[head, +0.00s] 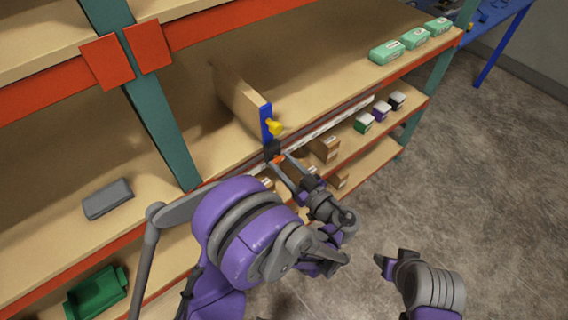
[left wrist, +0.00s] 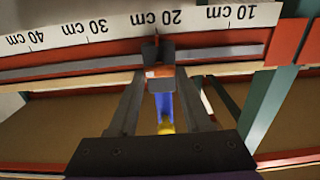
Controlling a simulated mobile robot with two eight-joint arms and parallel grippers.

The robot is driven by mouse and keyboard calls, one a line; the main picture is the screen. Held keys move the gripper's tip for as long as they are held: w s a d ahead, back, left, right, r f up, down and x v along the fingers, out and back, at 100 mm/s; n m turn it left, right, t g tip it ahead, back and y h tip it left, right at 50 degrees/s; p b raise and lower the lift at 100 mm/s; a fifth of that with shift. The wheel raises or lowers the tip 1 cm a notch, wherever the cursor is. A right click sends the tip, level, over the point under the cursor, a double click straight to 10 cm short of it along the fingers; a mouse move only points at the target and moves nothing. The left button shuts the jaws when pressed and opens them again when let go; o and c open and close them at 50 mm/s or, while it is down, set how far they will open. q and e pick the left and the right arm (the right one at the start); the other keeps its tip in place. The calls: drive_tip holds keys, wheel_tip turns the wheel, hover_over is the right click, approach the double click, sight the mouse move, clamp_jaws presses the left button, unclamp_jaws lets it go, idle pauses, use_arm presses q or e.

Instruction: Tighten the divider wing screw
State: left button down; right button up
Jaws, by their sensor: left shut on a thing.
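The divider, a wooden board (head: 238,97), stands upright on the upper shelf with a blue bracket (head: 266,121) at its front end. The yellow wing screw (head: 276,128) sticks out of the bracket's right side. In the left wrist view the wing screw (left wrist: 166,126) shows beyond the gripper's body, partly hidden. My left gripper (head: 273,153) is at the shelf's front edge, just below the bracket and apart from the wing screw. Its fingers close around the divider's front fitting; the exact contact is hidden. My right gripper (head: 394,261) is over the floor, away from the shelf.
A ruler strip (left wrist: 230,16) runs along the shelf's front edge. Green boxes (head: 386,52) stand at the far right of the shelf. A grey case (head: 107,199) lies at left, and a green bin (head: 97,293) sits lower. A teal post (head: 160,120) stands left of the divider.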

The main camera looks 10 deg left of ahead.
drive_tip(key=shift+f, duration=0.2)
use_arm(q)
drive_tip(key=m+b, duration=0.1)
drive_tip(key=m, duration=0.2)
drive_tip(key=shift+f+b, duration=0.1)
drive_tip(key=shift+b, duration=0.2)
drive_tip(key=m+b, duration=0.1)
drive_tip(key=m, duration=0.1)
drive_tip(key=shift+w+m, duration=0.1)
drive_tip(key=shift+m, duration=0.3)
drive_tip(key=m+b, duration=0.2)
drive_tip(key=m, duration=0.4)
drive_tip(key=shift+w+d+f+b, duration=0.1)
drive_tip(key=shift+f+b, duration=0.05)
drive_tip(key=shift+b, duration=0.25)
drive_tip(key=shift+f+m+b, duration=0.15)
drive_tip(key=shift+m+b, duration=0.8)
drive_tip(key=shift+m, duration=2.4)
drive_tip(key=shift+f+m+b, duration=0.1)
drive_tip(key=shift+m+b, duration=0.85)
drive_tip(key=shift+m, duration=2.4)
use_arm(e)
wheel_tip(320, 180, down, 10)
drive_tip(key=s, duration=0.2)
drive_tip(key=shift+s+f+g, duration=0.2)
drive_tip(key=shift+s+g, duration=0.05)
drive_tip(key=shift+g, duration=0.05)
drive_tip(key=shift+a, duration=0.1)
